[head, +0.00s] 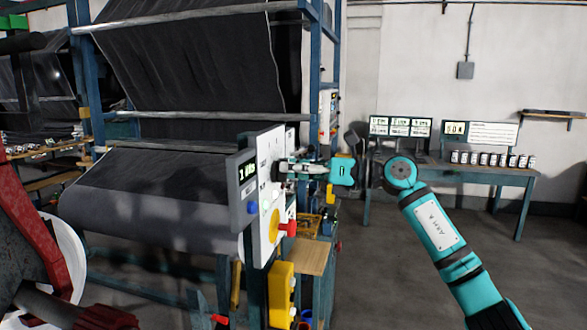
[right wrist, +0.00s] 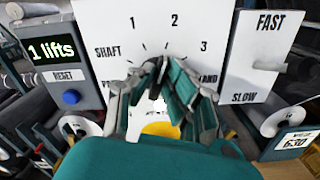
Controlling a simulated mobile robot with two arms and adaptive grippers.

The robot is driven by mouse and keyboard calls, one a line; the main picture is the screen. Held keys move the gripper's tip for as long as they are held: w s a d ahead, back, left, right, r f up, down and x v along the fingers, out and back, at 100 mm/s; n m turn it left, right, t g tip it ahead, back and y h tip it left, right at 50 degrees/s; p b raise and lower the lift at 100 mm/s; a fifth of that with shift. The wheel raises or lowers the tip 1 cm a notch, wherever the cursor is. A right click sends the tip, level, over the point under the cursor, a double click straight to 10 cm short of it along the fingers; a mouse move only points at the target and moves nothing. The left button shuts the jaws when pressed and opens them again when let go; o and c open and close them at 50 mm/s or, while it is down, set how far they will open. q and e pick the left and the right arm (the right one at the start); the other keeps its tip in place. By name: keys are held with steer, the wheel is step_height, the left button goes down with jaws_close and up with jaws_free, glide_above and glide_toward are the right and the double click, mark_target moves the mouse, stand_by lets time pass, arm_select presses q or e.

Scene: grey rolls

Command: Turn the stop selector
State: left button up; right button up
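The stop selector (right wrist: 163,63) is a dark rotary knob on a white panel (right wrist: 120,25) marked 1, 2, 3 and SHAFT around it. Only its dark tip shows in the right wrist view; the fingers hide most of it. My right gripper (right wrist: 165,72) faces the panel straight on, its two fingers drawn together around the knob. In the head view my right gripper (head: 283,171) reaches the panel face from the right, at the selector's height. My left gripper is not in view.
Beside the dial are a "1 lifts" display (right wrist: 50,49) with a blue reset button (right wrist: 71,97) and a FAST/SLOW plate (right wrist: 262,50). A yellow disc (head: 274,226) and red part (head: 289,229) sit below. A grey fabric roll (head: 150,190) stands behind left; open floor lies right.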

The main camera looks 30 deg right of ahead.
jaws_close()
steer(key=shift+m, duration=0.3)
steer(key=shift+w+d+f+m+p, duration=0.15)
steer(key=shift+m+p, duration=0.75)
steer(key=shift+m, duration=0.9)
steer(key=shift+w+d+f+m+p, duration=0.1)
steer(key=shift+m+p, duration=0.75)
steer(key=shift+m, duration=0.95)
steer(key=o, duration=0.6)
jaws_free()
steer(key=shift+c, duration=0.2)
